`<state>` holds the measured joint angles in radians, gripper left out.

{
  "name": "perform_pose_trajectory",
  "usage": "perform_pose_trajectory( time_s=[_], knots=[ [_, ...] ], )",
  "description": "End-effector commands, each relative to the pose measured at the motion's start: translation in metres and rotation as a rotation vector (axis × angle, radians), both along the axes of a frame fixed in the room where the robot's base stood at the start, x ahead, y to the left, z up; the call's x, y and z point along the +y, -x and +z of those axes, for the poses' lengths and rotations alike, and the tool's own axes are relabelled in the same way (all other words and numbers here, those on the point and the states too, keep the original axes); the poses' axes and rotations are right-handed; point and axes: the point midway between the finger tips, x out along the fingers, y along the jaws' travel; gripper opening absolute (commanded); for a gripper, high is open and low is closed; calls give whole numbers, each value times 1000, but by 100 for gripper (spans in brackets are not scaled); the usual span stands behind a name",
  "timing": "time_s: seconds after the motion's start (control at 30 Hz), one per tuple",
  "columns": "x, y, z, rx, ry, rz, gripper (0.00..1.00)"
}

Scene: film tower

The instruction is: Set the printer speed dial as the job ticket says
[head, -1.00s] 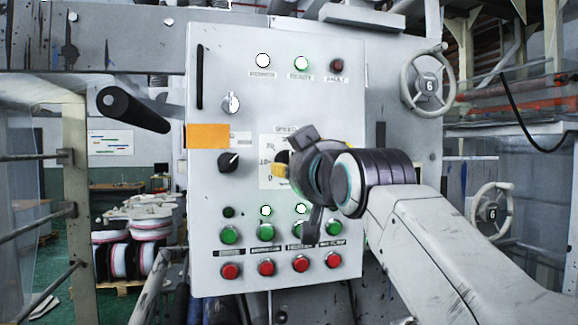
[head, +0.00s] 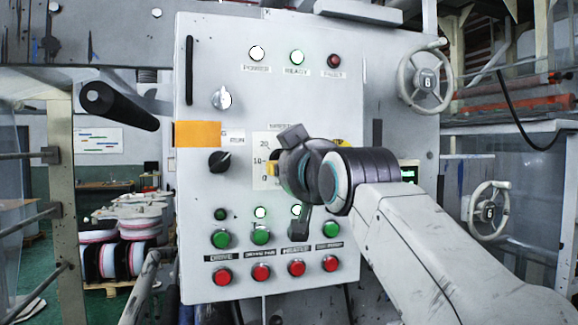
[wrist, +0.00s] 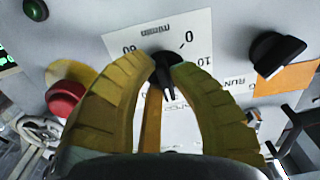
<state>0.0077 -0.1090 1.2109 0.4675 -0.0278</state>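The speed dial's white scale plate (head: 263,150) is on the grey control panel, partly behind my gripper. The marks 20, 10 and 0 show on its left side. In the wrist view, the dial's black knob (wrist: 167,66) lies between my two yellow fingers. My gripper (wrist: 168,68) has its fingertips on either side of the knob, with a small gap beside its raised fin; contact is not clear. The plate shows 0, 10, 60 and m/min in that view. The exact pointer setting is hard to read. No readable job ticket shows.
Another black knob (head: 219,160) marked RUN is left of the dial, under a blank orange plate (head: 198,134). A key switch (head: 221,97) is above. Green buttons (head: 221,239) and red buttons (head: 222,276) are below. A handwheel (head: 426,82) is at the right.

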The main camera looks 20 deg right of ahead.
Motion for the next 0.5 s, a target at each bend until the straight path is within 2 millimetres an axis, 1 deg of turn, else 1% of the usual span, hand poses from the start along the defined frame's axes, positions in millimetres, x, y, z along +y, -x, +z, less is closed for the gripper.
perform_pose_trajectory(
  time_s=[0.03, 0.13, 0.5],
  knots=[
    [0, 0, 0, 1, 0, 1, 8],
    [0, 0, -1, 2, 0, 1, 0],
    [1, -1, -4, 4, -22, 2, 0]
  ],
)
